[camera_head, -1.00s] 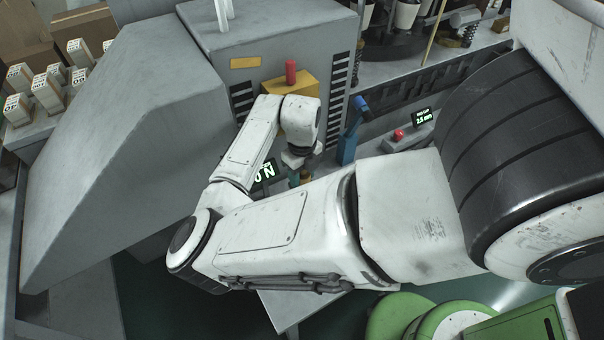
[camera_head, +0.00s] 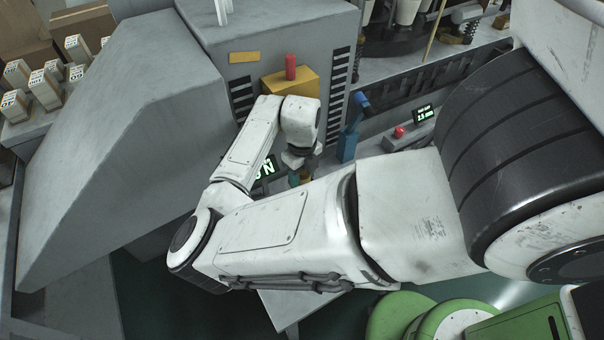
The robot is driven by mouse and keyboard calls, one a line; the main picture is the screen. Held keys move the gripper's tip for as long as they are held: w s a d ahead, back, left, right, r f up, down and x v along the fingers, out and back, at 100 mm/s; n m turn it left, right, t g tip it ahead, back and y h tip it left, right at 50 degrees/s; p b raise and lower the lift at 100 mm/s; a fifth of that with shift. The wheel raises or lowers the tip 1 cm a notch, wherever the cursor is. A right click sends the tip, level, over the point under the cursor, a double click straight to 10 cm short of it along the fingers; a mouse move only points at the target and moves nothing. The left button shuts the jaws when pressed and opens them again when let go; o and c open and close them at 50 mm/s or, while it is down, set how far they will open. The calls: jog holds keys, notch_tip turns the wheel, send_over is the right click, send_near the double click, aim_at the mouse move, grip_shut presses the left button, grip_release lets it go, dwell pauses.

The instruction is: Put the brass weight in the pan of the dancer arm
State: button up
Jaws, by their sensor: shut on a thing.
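My gripper (camera_head: 300,160) hangs from the end of my arm, in front of the grey machine. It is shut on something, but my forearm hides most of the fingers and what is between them. A small brass-coloured piece (camera_head: 305,175) shows just under the gripper beside a teal part, and looks like the brass weight. I cannot make out the dancer arm or its pan; they may be behind my arm.
A yellow block with a red cylinder (camera_head: 291,66) is on the grey machine (camera_head: 270,30) behind my wrist. A blue-handled lever (camera_head: 350,135) and a red button (camera_head: 399,131) stand to the right. White cartons (camera_head: 45,88) line the far left. Green round parts (camera_head: 400,315) are at the bottom.

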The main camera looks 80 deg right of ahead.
jog(key=shift+f+b, duration=0.35)
jog(key=shift+f, duration=0.2)
dwell(0.6)
jog(key=o, duration=1.3)
jog(key=shift+o, duration=0.6)
jog(key=o, duration=0.4)
jog(key=shift+r+p, duration=3)
jog(key=shift+r, duration=1.05)
